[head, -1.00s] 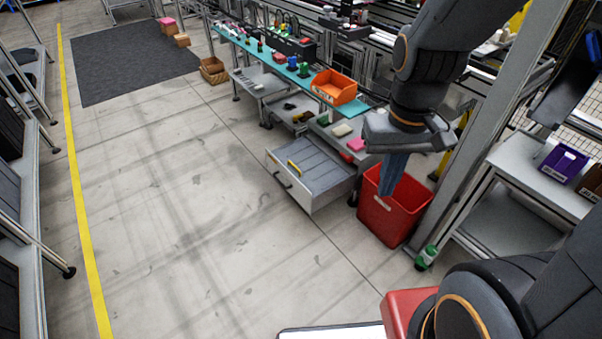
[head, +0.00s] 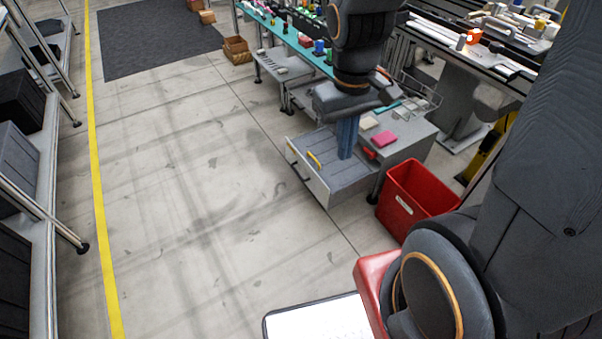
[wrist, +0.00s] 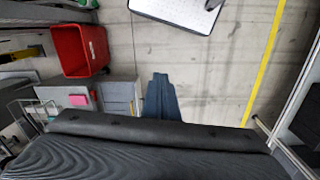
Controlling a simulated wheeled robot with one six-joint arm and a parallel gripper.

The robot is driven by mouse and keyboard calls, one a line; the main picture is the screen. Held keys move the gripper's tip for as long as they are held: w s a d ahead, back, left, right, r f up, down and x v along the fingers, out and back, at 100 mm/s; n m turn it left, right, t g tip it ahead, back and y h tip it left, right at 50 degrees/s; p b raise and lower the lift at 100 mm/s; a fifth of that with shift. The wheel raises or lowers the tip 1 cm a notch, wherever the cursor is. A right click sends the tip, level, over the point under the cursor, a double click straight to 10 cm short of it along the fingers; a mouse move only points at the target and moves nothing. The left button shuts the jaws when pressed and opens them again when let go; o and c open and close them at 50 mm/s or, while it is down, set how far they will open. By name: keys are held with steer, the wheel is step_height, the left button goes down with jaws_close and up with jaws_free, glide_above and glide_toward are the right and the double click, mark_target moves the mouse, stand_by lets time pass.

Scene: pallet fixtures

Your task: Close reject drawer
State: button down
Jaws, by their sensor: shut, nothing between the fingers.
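The reject drawer (head: 345,181) is grey with a pale front panel (head: 306,174) and a dark handle. It stands pulled out from the low grey cabinet (head: 412,148). A yellow bar-shaped item (head: 314,159) lies inside it. My gripper (head: 346,154) points down with its blue-grey fingers closed and empty. In the head view the fingers overlap the drawer's back part; their height above it is unclear. In the wrist view my gripper (wrist: 160,80) appears beside the drawer (wrist: 118,98), part of which my wrist hides.
A red bin (head: 409,203) stands on the floor right of the drawer; it also shows in the wrist view (wrist: 80,50). A pink block (head: 384,139) lies on the cabinet top. Floor (head: 220,220) left of the drawer is clear. A yellow line (head: 98,190) crosses it.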

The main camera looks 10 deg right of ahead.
steer(key=w+a+f+n+t+h+b, duration=0.15)
steer(key=w+f+n+b, duration=0.8)
steer(key=w+f, duration=0.95)
steer(key=w+a+f+n+h+b, duration=0.2)
steer(key=w+f+n+b, duration=0.95)
steer(key=f, duration=1.05)
steer(key=w+d+f+m+p, duration=0.1)
steer(key=w+d+f, duration=0.4)
steer(key=d+f, duration=0.2)
steer(key=shift+f, duration=1.3)
steer(key=shift+w, duration=0.15)
